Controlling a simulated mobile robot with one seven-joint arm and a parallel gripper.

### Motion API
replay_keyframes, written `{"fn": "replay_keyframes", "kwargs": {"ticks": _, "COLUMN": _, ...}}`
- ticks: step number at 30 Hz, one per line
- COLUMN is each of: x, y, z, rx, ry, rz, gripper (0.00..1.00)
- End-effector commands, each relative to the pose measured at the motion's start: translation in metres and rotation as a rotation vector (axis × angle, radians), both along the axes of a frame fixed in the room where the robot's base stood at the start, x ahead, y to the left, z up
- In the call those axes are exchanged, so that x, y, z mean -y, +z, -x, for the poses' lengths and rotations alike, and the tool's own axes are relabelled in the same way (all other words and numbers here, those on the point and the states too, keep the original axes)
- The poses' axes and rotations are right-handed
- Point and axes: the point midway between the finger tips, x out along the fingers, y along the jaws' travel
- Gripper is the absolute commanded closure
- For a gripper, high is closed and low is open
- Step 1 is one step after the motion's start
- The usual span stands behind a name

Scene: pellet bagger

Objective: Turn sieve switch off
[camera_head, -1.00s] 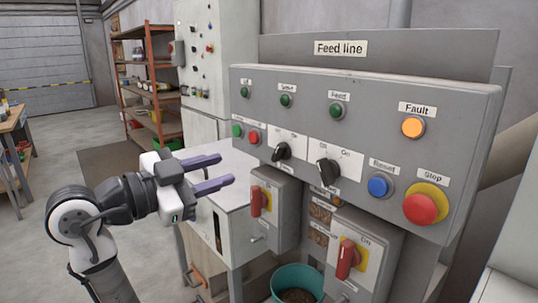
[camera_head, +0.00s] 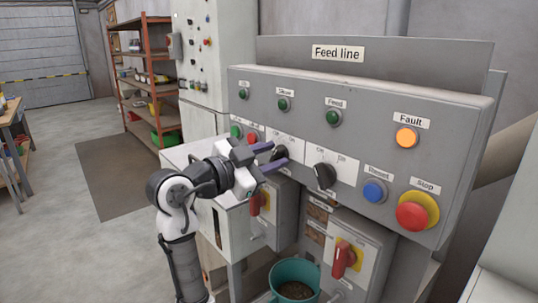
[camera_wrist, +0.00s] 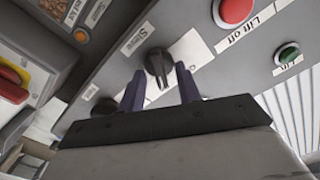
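The sieve switch (camera_head: 279,153) is a black rotary knob on a white plate, under a green lamp labelled Sieve (camera_head: 284,104) on the grey Feed line panel. In the wrist view the knob (camera_wrist: 158,62) sits beside the label "Sieve", its pointer end towards my gripper. My gripper (camera_head: 277,153) is open, its two purple fingers pointing at the panel. In the wrist view my fingertips (camera_wrist: 160,70) lie on either side of the knob's lower part, with gaps visible. I cannot tell whether they touch it.
A similar black knob, the feed switch (camera_head: 325,176), is just right. The blue Reset button (camera_head: 374,191), red Stop button (camera_head: 412,216) and lit orange Fault lamp (camera_head: 406,138) are farther right. Red Lift off button (camera_wrist: 236,10) is near my gripper. Red-handled isolators (camera_head: 342,259) hang below.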

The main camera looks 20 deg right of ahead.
Motion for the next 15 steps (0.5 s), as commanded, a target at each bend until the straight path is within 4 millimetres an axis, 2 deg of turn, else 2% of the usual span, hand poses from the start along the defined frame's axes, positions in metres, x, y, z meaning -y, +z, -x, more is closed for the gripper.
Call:
{"fn": "replay_keyframes", "kwargs": {"ticks": 4, "x": -0.0002, "y": -0.0001, "z": 0.0, "rx": 0.0, "ry": 0.0, "rz": 0.0, "gripper": 0.69}}
{"fn": "replay_keyframes", "kwargs": {"ticks": 11, "x": -0.0004, "y": 0.0, "z": 0.0001, "rx": 0.0, "ry": 0.0, "rz": 0.0, "gripper": 0.99}}
{"fn": "replay_keyframes", "kwargs": {"ticks": 15, "x": -0.0003, "y": 0.0, "z": 0.0003, "rx": 0.0, "ry": -0.001, "rz": 0.0, "gripper": 1.0}}
